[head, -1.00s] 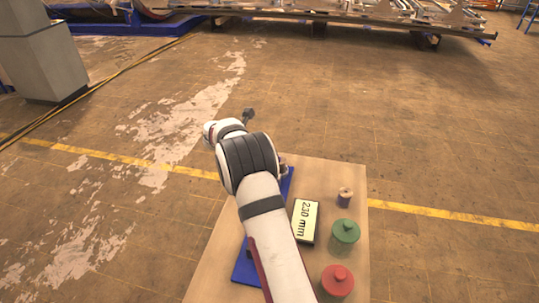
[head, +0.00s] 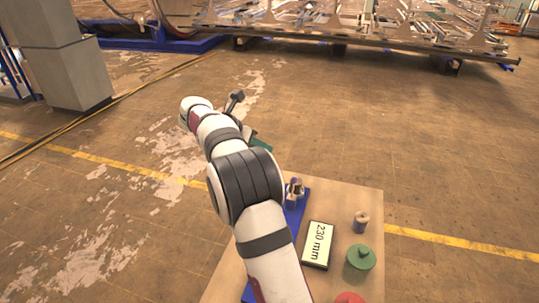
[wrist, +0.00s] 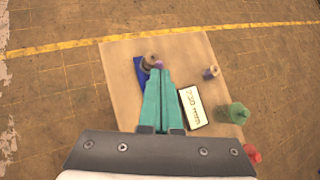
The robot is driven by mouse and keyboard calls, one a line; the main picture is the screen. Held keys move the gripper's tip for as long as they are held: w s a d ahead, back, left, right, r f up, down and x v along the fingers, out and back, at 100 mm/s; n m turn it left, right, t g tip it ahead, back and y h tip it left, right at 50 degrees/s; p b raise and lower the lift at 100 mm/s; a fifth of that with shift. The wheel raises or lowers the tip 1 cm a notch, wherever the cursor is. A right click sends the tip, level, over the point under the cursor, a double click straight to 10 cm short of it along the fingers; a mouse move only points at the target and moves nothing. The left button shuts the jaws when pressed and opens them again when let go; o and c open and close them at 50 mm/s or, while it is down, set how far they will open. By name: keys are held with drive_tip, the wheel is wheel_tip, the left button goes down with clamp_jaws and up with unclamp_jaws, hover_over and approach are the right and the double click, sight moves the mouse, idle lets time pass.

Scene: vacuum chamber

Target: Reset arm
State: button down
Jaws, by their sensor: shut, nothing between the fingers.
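My gripper (wrist: 160,72) has two teal fingers, pressed together and empty in the wrist view. It appears above the table, with its tips near a small round metallic part (wrist: 149,61) on a blue plate (wrist: 139,72). I cannot tell the height, but no contact shows. In the head view my white arm reaches forward past the table's left side, and only a bit of teal gripper (head: 262,144) shows behind it. The arm hides part of the blue plate (head: 291,219), where the metallic part (head: 295,190) stands.
The wooden table (head: 343,195) holds a display reading 230 mm (head: 317,244), a small spool-like cylinder (head: 361,222), a green lidded cylinder (head: 360,262) and a red one (head: 349,298) cut off by the frame. A grey pillar (head: 75,70) stands far left. Open floor surrounds the table.

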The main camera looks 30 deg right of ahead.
idle(0.4)
drive_tip(key=s+a+f+m+y, duration=0.1)
drive_tip(key=s+a+m+y, duration=0.2)
drive_tip(key=s+a+m, duration=0.4)
drive_tip(key=s+a+f+m+g+y, duration=0.1)
drive_tip(key=s+a+m+y, duration=0.3)
drive_tip(key=s+a+m, duration=0.3)
drive_tip(key=s+a+f+m+g+y, duration=0.1)
drive_tip(key=s+a+m+y, duration=0.3)
drive_tip(key=s+a+m, duration=0.4)
drive_tip(key=s+m, duration=0.7)
drive_tip(key=s, duration=1.1)
drive_tip(key=shift+s+f, duration=0.2)
drive_tip(key=shift+s, duration=0.2)
